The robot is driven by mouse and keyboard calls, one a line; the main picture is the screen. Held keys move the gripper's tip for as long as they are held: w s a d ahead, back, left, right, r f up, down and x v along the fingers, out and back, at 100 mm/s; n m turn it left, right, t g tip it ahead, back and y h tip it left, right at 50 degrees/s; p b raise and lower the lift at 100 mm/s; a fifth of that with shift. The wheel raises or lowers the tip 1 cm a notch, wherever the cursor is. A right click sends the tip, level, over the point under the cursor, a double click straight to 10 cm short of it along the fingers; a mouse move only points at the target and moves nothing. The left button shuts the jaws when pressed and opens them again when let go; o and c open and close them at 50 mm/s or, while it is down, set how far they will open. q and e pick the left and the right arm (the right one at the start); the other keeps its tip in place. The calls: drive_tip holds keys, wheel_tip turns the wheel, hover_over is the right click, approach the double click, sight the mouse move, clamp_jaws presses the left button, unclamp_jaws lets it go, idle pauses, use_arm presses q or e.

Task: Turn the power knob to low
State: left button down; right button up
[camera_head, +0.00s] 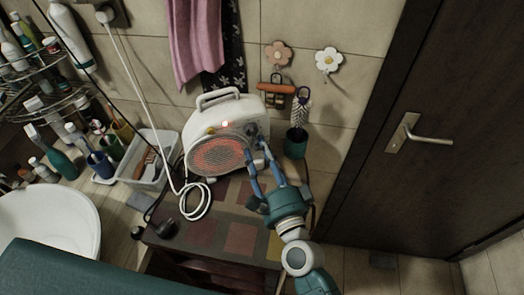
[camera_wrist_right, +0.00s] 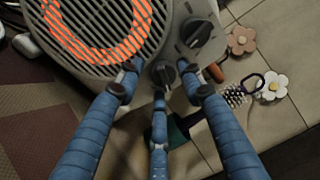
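A white portable heater (camera_head: 229,110) with a round, glowing orange grille (camera_head: 214,157) stands on the tiled top of a low table. In the right wrist view, two dark knobs show on its front panel: one beside the grille (camera_wrist_right: 195,31) and one lower down (camera_wrist_right: 164,73). Knob labels are not readable, so I cannot tell which is the power knob. My right gripper (camera_head: 258,152) is at the heater's right front. Its blue fingers are spread, with the lower knob between the fingertips (camera_wrist_right: 160,82) and gaps visible on both sides. My left gripper is not in view.
A white cable (camera_head: 196,205) coils on the low table (camera_head: 240,236). A grey bin (camera_head: 158,166) stands left of the heater. A brush in a green holder (camera_head: 295,145) and flower hooks (camera_head: 328,60) are on the right. A dark door (camera_head: 440,110) is further right.

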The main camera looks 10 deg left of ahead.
drive_tip(key=shift+r, duration=0.15)
drive_tip(key=v, duration=1.2)
idle(0.4)
